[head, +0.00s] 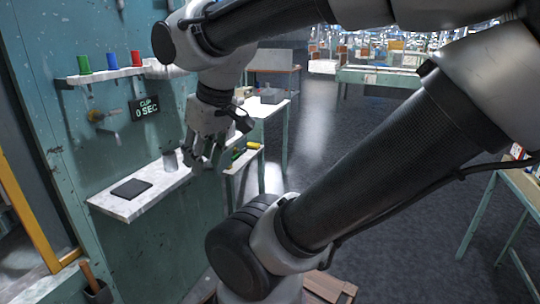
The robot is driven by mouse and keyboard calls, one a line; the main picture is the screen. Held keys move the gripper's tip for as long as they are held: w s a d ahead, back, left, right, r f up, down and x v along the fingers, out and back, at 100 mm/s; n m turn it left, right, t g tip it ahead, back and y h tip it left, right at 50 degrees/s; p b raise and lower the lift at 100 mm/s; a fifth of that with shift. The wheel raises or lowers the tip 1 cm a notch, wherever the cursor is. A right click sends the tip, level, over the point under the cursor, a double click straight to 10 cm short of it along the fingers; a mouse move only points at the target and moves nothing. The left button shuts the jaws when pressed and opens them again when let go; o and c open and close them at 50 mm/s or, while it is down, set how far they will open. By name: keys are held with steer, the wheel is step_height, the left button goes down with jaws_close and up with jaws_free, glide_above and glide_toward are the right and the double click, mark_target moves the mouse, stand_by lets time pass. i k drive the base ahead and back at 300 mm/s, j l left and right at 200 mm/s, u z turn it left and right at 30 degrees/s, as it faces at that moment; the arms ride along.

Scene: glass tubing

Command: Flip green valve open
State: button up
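A green cylinder (84,63) stands at the left end of the upper wall shelf, beside a blue cylinder (112,61) and a red cylinder (136,58). Below them a small brass-coloured tap (97,115) sticks out of the teal wall. I cannot make out a green valve handle for certain. My gripper (207,160) hangs pointing down, to the right of these things and near the right end of the lower shelf. Its fingers look apart, with nothing seen between them.
A dark sign reading "CUP 0 SEC" (145,108) is beside the tap. The lower shelf (124,205) holds a grey cup (170,161) and a black pad (131,188). A side table (262,106) stands behind my gripper. My arm covers much of the right.

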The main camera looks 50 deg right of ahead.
mark_target(238, 152)
steer(key=z, duration=1.25)
steer(key=i+j, duration=0.15)
steer(key=i, duration=0.35)
steer(key=i+j+z, duration=0.1)
steer(key=i, duration=0.4)
